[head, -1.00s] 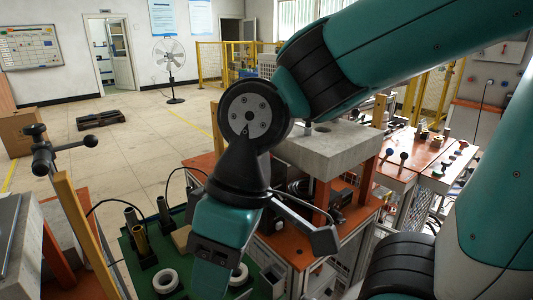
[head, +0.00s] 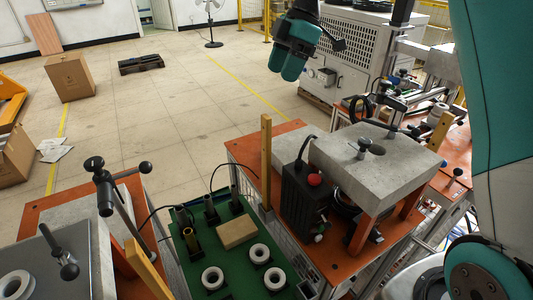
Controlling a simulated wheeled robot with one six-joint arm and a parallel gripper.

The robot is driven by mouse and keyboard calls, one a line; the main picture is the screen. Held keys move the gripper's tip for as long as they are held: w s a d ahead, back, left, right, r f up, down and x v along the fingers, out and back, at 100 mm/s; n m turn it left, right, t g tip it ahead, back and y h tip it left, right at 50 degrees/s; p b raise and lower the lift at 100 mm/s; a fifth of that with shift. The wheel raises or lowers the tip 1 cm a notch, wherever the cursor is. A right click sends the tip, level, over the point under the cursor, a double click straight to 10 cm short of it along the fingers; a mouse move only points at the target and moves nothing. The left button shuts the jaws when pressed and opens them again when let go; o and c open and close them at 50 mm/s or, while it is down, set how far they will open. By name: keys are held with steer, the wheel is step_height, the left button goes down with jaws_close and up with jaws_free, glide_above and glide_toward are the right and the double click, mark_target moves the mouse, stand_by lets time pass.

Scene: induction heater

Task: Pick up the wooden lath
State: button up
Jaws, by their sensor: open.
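One wooden lath (head: 266,160) stands at the orange table, left of the black unit with the red knob. A second wooden lath (head: 147,269) leans at the lower left edge of the green board and is cut off by the picture's bottom. My gripper (head: 306,52) is high at the top of the picture, above and beyond the first lath and apart from both. It is open, and I see nothing held in it.
The green board (head: 190,267) holds white rings, dark posts and a wooden block (head: 237,232). A concrete slab (head: 378,165) stands on orange legs at the right. A clamp stand (head: 105,190) rises at the left. The floor behind is mostly clear.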

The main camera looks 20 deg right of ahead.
mark_target(269, 117)
steer(key=w+d+n, duration=0.2)
steer(key=w+d, duration=0.1)
steer(key=d, duration=0.1)
steer(key=shift+a+b+x, duration=0.15)
steer(key=shift+b+x, duration=0.3)
steer(key=shift+x, duration=3.75)
steer(key=shift+a+b+x, duration=0.15)
steer(key=shift+b+x, duration=0.25)
steer(key=shift+x, duration=3.8)
steer(key=shift+w+r, duration=0.1)
steer(key=shift+r, duration=0.05)
jaws_close()
